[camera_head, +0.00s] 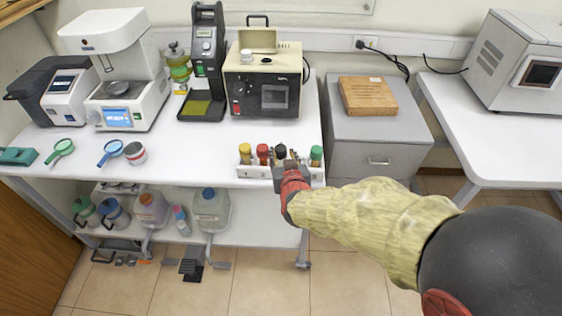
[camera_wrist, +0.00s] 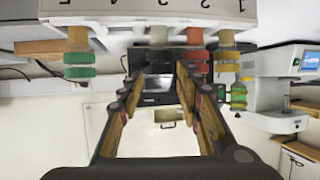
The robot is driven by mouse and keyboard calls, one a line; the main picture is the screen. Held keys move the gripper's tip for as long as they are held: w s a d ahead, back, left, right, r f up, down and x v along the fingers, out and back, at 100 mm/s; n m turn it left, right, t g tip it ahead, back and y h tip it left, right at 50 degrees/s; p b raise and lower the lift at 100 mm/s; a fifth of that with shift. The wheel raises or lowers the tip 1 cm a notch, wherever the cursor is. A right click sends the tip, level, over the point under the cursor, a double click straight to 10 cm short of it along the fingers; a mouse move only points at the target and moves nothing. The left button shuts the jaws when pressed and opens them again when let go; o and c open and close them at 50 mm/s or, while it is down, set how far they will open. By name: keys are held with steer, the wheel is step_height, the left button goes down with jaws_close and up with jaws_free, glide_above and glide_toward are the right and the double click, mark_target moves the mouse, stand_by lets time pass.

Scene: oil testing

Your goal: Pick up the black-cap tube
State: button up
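The black-cap tube (camera_head: 281,152) stands in the white rack (camera_head: 255,171) near the front edge of the bench, between a red-cap tube (camera_head: 262,152) and a green-cap tube (camera_head: 316,154). A yellow-cap tube (camera_head: 245,151) is at the rack's left end. My gripper (camera_head: 284,176) is in front of the rack, by the black-cap tube. In the wrist view my gripper (camera_wrist: 160,85) is open, its fingers spread either side of the middle tube (camera_wrist: 158,38). That tube's dark cap blends into the dark background, so I cannot tell whether the fingers touch it.
The red-cap tube (camera_wrist: 197,58) and yellow-cap tube (camera_wrist: 228,56) are close to one finger. A cream instrument (camera_head: 263,85) and a black tester (camera_head: 205,70) stand behind the rack. A grey cabinet (camera_head: 370,130) is at right. Bare bench (camera_head: 200,150) lies left of the rack.

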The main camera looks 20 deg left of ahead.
steer(key=shift+x, duration=1.3)
steer(key=shift+s, duration=0.1)
steer(key=c, duration=0.3)
jaws_close()
